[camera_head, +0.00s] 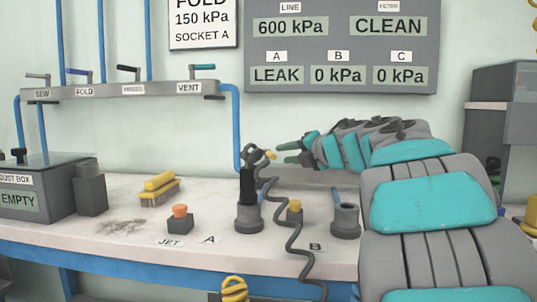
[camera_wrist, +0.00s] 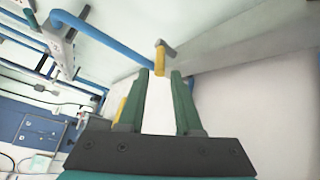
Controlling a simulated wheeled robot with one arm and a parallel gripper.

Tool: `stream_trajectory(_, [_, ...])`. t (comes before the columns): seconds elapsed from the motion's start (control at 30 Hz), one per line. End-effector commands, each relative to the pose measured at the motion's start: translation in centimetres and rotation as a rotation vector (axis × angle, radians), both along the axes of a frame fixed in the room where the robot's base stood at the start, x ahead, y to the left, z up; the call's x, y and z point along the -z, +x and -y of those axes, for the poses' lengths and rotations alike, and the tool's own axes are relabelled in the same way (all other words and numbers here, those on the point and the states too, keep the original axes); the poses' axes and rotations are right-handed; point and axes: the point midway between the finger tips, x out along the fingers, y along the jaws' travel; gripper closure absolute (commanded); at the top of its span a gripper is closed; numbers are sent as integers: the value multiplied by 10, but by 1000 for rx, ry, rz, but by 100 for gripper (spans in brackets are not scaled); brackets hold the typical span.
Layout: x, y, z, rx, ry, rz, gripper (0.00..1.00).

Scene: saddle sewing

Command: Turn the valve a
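A black upright fitting (camera_head: 248,187) stands in the grey socket (camera_head: 248,217) by the letter A. Near its top is a small yellow part (camera_head: 270,155) with dark pieces around it; I cannot tell for sure that this is valve a. In the wrist view a yellow piece with a grey lever (camera_wrist: 161,58) shows just beyond my fingertips, apart from them. My gripper (camera_head: 290,152) reaches left, just right of the yellow part. In the wrist view its green fingers (camera_wrist: 159,75) are apart with nothing between them.
A coiled dark hose (camera_head: 290,235) hangs over the bench edge. Socket B (camera_head: 345,220) stands to the right. An orange-topped button (camera_head: 180,218), a yellow brush (camera_head: 158,190) and a dust box (camera_head: 35,190) are left. The valve manifold (camera_head: 125,90) is on the wall. The display (camera_head: 340,45) reads LEAK under A.

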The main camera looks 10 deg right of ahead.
Motion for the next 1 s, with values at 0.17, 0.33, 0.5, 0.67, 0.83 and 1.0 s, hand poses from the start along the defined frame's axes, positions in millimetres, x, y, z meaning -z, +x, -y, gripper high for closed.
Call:
stream_trajectory(0.17, [7,21,-11,-7,2,-4,67])
stream_trajectory(0.33, [11,43,-21,-6,0,-1,67])
stream_trajectory(0.5, [15,59,-27,-6,1,-4,67])
stream_trajectory(0.67, [17,65,-30,-7,1,-3,67])
stream_trajectory(0.83, [17,66,-30,-6,2,-2,67])
stream_trajectory(1.0, [17,66,-30,-4,1,-2,74])
